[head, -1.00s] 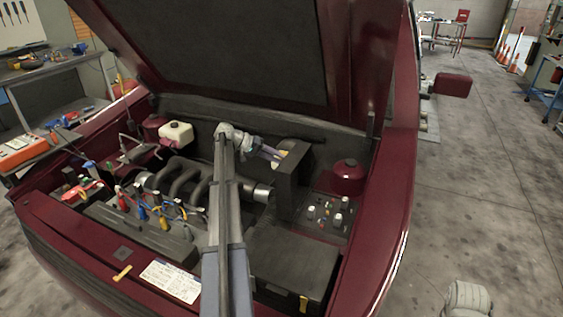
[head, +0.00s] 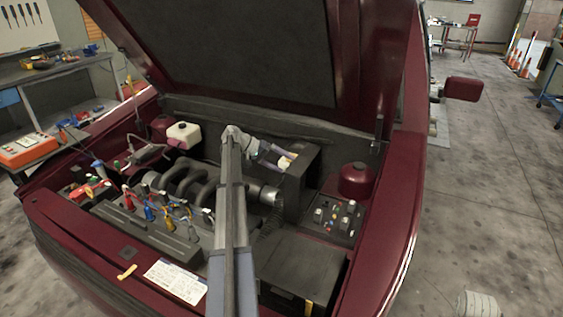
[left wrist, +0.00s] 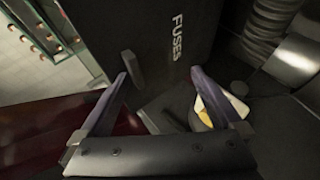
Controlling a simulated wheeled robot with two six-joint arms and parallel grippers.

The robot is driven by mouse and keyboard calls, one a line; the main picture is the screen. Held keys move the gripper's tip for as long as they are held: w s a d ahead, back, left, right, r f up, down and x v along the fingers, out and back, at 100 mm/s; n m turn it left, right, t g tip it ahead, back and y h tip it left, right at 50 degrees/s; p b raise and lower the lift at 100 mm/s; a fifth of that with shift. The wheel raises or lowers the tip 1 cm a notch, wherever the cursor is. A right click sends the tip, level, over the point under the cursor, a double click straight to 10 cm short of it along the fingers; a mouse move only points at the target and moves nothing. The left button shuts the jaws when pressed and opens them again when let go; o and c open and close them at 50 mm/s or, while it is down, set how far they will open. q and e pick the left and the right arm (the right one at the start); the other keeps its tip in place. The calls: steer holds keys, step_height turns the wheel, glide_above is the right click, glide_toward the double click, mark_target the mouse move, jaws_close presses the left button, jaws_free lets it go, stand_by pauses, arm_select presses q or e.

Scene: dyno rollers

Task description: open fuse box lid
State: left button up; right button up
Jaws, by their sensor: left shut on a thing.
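The fuse box lid (head: 297,188) is a dark panel standing upright beside the exposed fuse panel (head: 332,218) on the right of the engine bay. In the left wrist view, the lid (left wrist: 150,35) shows the word FUSES, and part of the fuse panel (left wrist: 45,28) shows at upper left. My left gripper (head: 287,160) is at the lid's upper edge, on its engine side. In the left wrist view, its two fingers (left wrist: 162,68) are spread around the lid's edge, with a yellow and white tab (left wrist: 205,113) by the right finger. The exact contact is partly hidden. My right gripper is not in view.
The raised hood (head: 240,50) hangs over the bay. A red domed cap (head: 356,180) stands right of the lid. A dark box (head: 300,265) lies in front, and the engine's pipes (head: 185,180) are to the left.

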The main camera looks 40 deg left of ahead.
arm_select(q)
steer(key=shift+s+f, duration=0.25)
steer(key=shift+f, duration=0.05)
steer(key=shift+c, duration=0.8)
steer(key=shift+r, duration=0.1)
steer(key=p+v, duration=0.5)
steer(key=v, duration=0.3)
steer(key=shift+w+r, duration=0.25)
steer(key=shift+a, duration=0.15)
steer(key=shift+s, duration=0.1)
